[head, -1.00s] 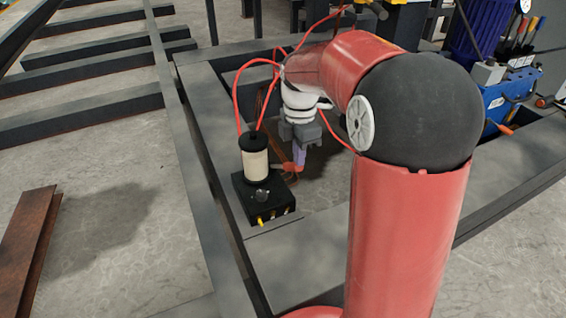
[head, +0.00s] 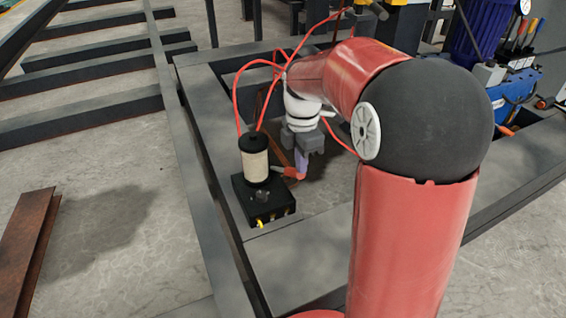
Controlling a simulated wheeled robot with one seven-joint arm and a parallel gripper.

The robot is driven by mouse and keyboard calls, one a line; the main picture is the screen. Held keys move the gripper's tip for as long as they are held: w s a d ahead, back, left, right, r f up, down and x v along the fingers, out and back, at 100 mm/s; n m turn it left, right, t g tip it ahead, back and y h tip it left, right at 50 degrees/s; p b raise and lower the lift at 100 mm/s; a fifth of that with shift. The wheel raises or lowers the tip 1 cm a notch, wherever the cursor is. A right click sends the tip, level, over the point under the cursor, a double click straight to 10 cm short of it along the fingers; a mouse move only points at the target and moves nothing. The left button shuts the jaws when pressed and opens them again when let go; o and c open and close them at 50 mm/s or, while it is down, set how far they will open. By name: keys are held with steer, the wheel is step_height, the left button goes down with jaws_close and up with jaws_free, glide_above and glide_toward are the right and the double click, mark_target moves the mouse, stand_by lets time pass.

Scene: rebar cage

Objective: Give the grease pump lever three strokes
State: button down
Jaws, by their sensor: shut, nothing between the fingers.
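The grease pump is a black box (head: 262,205) with a cream cylinder (head: 256,167) under a black cap, standing on the dark steel frame. Its lever (head: 291,173) sticks out to the right of the cylinder and ends in an orange-red grip. My gripper (head: 301,166) points down at the grip end of the lever, with its purple-grey fingers shut. The fingers appear to touch the grip or stand just by it; I cannot tell which. Nothing shows between them.
Red hoses (head: 237,105) loop from the pump up behind my arm. Dark steel beams (head: 205,130) frame the pump. A blue machine (head: 512,95) stands at the right back. A rusty beam (head: 24,250) lies on the open concrete floor at left.

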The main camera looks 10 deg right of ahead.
steer(key=shift+s+f+b, duration=0.3)
steer(key=shift+s+f, duration=0.05)
steer(key=shift+f, duration=0.2)
steer(key=shift+s+d+f+b, duration=0.15)
steer(key=shift+s+f+b, duration=0.25)
steer(key=shift+f, duration=0.3)
steer(key=shift+s+f+b, duration=0.35)
steer(key=shift+f, duration=0.15)
steer(key=shift+s+d+f+b, duration=0.1)
steer(key=shift+s+f+b, duration=0.25)
steer(key=shift+f, duration=0.25)
